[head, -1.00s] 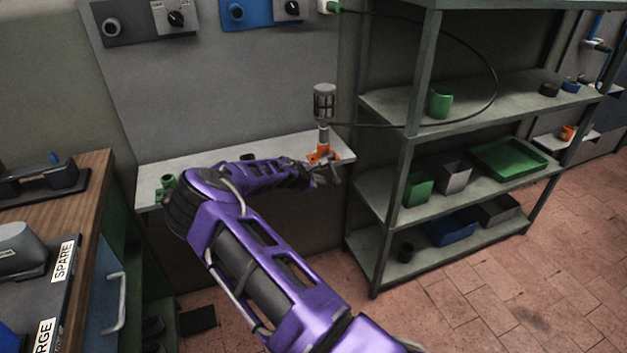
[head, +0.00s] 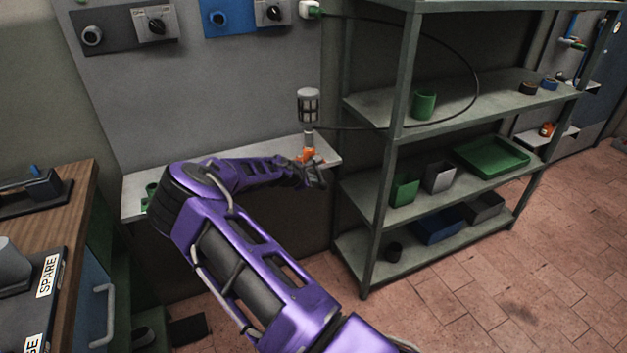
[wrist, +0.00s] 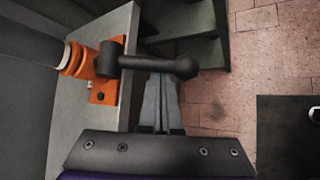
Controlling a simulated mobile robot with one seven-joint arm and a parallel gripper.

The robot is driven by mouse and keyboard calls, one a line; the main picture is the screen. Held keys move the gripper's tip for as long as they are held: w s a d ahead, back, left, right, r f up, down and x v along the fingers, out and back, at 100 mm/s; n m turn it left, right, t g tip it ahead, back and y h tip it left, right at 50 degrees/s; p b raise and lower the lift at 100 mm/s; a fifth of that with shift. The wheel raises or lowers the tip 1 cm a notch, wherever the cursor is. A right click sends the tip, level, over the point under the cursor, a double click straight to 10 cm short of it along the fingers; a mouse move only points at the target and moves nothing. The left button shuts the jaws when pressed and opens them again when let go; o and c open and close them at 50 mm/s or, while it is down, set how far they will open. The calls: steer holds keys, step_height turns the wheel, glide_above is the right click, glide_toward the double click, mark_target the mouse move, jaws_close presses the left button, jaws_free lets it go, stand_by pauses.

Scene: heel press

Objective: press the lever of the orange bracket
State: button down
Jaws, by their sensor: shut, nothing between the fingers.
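The orange bracket (head: 306,156) stands on the narrow wall ledge with a dark, cage-like lamp (head: 309,104) upright above it. In the wrist view the orange bracket (wrist: 87,62) is at the left, fixed to the ledge. Its dark lever (wrist: 150,64), a bar with a rounded knob at its right end, reaches out past the ledge edge. My gripper (wrist: 160,82) is shut and empty, with its fingertips at the lever bar, partly hidden by it. I cannot tell whether they touch. In the head view my gripper (head: 318,180) is just beside the bracket.
The pale ledge (head: 135,190) runs along the wall, with a green part (head: 150,190) at its left end. A metal shelf (head: 365,190) with bins stands close on the right. A cable (head: 474,80) loops across it. A wooden bench (head: 75,190) stands at left.

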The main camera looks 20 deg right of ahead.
mark_target(316, 170)
steer(key=shift+s+r+n+g+p, duration=0.1)
steer(key=shift+r+n+g+p, duration=0.2)
steer(key=shift+r+g+p, duration=0.15)
steer(key=g+p, duration=0.1)
steer(key=r+n+g+p, duration=0.1)
steer(key=shift+s+d+r+g, duration=0.1)
steer(key=shift+s+r+g, duration=0.15)
steer(key=shift+r+g, duration=0.1)
steer(key=n+g, duration=0.1)
steer(key=r+g+b, duration=0.1)
steer(key=g, duration=0.1)
steer(key=shift+s+r+n+g, duration=0.1)
steer(key=shift+r+n+g, duration=0.2)
steer(key=shift+n, duration=0.1)
steer(key=shift+d+r, duration=0.1)
steer(key=shift+r, duration=0.7)
steer(key=shift+w+r+b, duration=0.15)
steer(key=shift+w+b, duration=0.1)
steer(key=shift+b, duration=0.05)
